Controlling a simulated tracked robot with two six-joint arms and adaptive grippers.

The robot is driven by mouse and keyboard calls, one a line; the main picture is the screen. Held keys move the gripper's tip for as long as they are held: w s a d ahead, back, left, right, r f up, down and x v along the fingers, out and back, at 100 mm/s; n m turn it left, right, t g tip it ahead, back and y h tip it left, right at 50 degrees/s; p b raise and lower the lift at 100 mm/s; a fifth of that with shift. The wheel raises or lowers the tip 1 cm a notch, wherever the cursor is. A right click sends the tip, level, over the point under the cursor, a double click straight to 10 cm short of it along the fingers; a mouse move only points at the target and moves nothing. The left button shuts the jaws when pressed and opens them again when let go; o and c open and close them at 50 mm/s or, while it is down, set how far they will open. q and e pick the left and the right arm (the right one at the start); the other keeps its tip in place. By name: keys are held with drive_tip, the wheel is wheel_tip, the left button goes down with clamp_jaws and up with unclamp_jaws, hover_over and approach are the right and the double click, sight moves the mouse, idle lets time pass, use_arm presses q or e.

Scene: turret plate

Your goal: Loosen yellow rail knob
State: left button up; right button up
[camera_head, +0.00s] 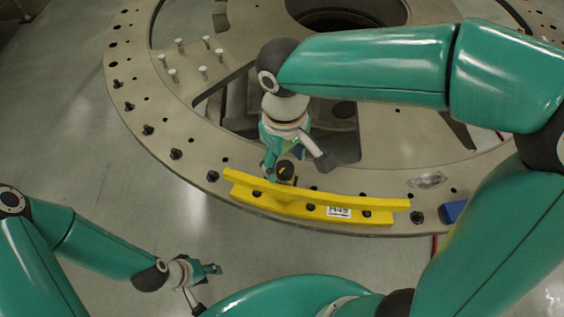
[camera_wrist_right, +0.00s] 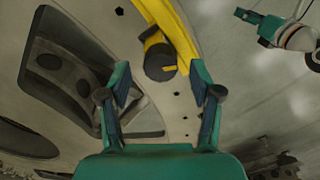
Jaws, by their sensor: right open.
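The yellow rail (camera_head: 330,211) lies along the near rim of the grey turret plate and carries a white label. A dark round knob (camera_head: 286,169) stands at the rail's inner edge, left of the label. In the right wrist view the knob (camera_wrist_right: 160,62) shows beside the yellow rail (camera_wrist_right: 178,28), ahead of the fingertips and roughly midway between them. My right gripper (camera_head: 297,166) is open, with its fingers spread on either side of the knob and no visible contact. My left gripper (camera_head: 207,284) is open and empty over the floor, left of the rail.
The turret plate (camera_head: 135,84) has large cut-outs and several dark bolts along its rim. Several light pegs (camera_head: 180,43) stand at the upper left. A blue block (camera_head: 453,211) sits right of the rail. The grey floor in front is clear.

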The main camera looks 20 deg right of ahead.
drive_tip(key=shift+f, duration=0.75)
drive_tip(key=c, duration=1.1)
drive_tip(key=shift+n, duration=2.5)
drive_tip(key=shift+c, duration=0.2)
drive_tip(key=o, duration=1.1)
drive_tip(key=shift+o, duration=0.2)
drive_tip(key=shift+r, duration=0.15)
